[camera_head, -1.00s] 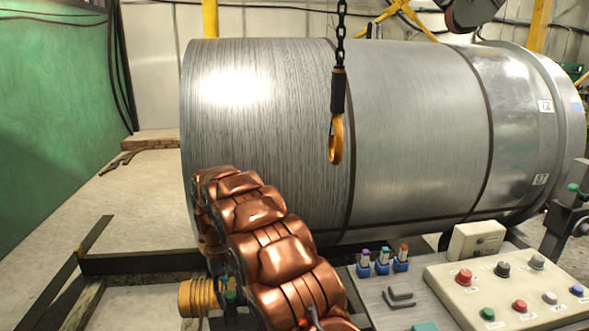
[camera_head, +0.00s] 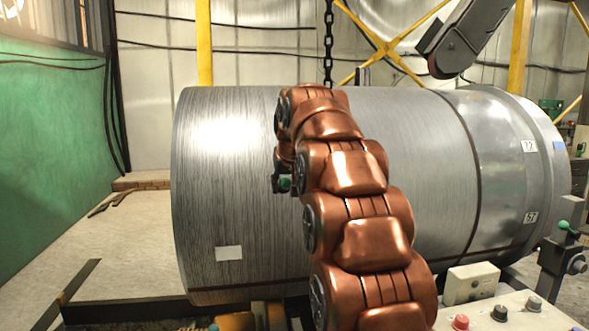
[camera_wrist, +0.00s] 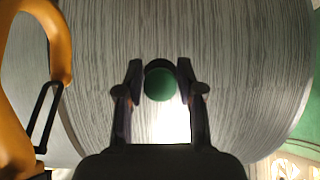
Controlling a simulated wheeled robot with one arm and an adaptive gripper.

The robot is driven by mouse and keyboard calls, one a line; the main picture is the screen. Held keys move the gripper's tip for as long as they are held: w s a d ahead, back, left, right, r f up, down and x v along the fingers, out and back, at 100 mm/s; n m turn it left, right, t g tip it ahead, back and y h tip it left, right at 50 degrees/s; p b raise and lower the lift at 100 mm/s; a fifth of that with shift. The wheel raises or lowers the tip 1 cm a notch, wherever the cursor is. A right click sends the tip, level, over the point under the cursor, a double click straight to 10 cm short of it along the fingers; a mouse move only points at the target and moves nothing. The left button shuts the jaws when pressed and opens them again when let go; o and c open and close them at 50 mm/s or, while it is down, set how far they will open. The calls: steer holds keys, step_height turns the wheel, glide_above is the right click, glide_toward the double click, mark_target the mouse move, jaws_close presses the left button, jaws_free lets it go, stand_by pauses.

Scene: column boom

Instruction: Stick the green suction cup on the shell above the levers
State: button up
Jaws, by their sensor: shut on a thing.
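The shell (camera_head: 235,140) is a large grey metal cylinder lying on its side; it also fills the wrist view (camera_wrist: 235,60). My gripper (camera_wrist: 160,80) is shut on the green suction cup (camera_wrist: 159,84), whose round green end shows between the fingers. In the head view the green cup (camera_head: 285,184) shows at the left side of my copper arm, in front of the shell. I cannot tell whether the cup touches the shell. A lever with a green knob (camera_head: 564,226) stands at the right edge. My arm hides part of the shell's middle.
A chain (camera_head: 328,45) hangs behind my arm; its orange hook (camera_wrist: 60,45) is close on the left in the wrist view. A white label (camera_head: 229,253) is on the shell's lower left. A button panel (camera_head: 500,315) is at the lower right.

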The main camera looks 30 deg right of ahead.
step_height(320, 180, up, 4)
steer(key=s+d+t, duration=0.1)
steer(key=d, duration=0.1)
steer(key=w+d+f+p, duration=0.2)
steer(key=w+d+f, duration=0.1)
steer(key=w, duration=0.4)
steer(key=shift+w+f+h, duration=0.2)
steer(key=shift+f+h, duration=0.1)
stand_by(0.4)
steer(key=shift+w+d+f, duration=0.1)
steer(key=shift+w+d, duration=0.05)
steer(key=shift+w, duration=0.1)
stand_by(0.9)
steer(key=o, duration=1.1)
steer(key=v, duration=1.2)
